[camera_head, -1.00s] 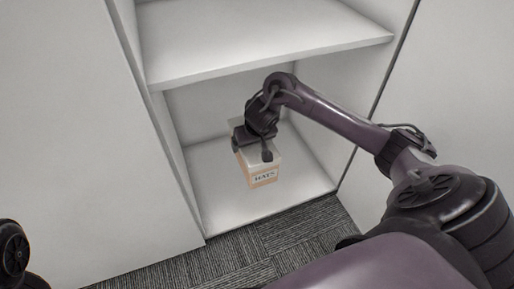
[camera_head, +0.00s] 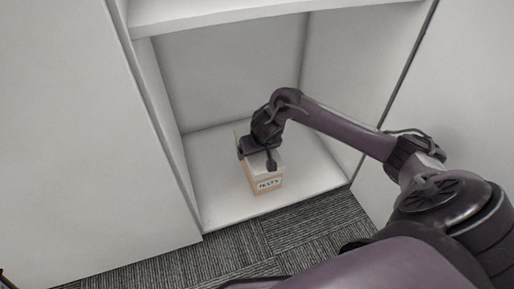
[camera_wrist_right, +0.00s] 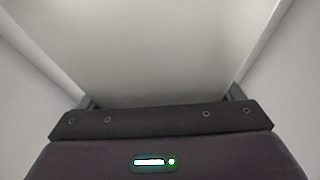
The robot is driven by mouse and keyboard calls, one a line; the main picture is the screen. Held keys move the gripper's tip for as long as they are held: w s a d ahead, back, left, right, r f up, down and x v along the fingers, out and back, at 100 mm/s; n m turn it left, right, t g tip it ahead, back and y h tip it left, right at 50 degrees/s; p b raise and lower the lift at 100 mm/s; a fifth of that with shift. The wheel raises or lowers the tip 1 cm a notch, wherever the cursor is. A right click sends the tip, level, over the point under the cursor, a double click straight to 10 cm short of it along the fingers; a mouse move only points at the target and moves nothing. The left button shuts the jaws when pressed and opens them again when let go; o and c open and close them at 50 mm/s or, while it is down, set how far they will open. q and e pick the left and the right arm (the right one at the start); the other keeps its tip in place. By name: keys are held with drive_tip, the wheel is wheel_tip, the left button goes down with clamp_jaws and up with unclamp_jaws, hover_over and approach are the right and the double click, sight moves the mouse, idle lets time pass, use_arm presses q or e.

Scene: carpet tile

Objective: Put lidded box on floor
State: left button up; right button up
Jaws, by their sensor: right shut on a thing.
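The lidded box (camera_head: 268,183), tan with a white lid and a dark-lettered label on its front, is in the bottom compartment of the white cabinet, near its front edge. My right gripper (camera_head: 257,159) reaches down over the box from the right and is shut on its upper part. The gripper covers part of the lid. I cannot tell if the box touches the shelf or hangs just above it. The carpet floor (camera_head: 240,253) lies in front of the cabinet. In the right wrist view the box is not clearly visible. My left gripper is not in view.
The bottom shelf (camera_head: 218,200) is otherwise empty, with side walls and an upper shelf (camera_head: 230,14) around it. A white panel (camera_head: 75,140) stands at the left and another (camera_head: 470,100) at the right. The visible carpet is clear.

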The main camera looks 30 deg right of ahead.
drive_tip(key=shift+w+f+b, duration=0.1)
drive_tip(key=shift+f+b, duration=2)
drive_tip(key=shift+f, duration=0.8)
drive_tip(key=shift+r, duration=0.15)
drive_tip(key=o, duration=1.9)
drive_tip(key=shift+f, duration=0.2)
drive_tip(key=shift+r, duration=0.1)
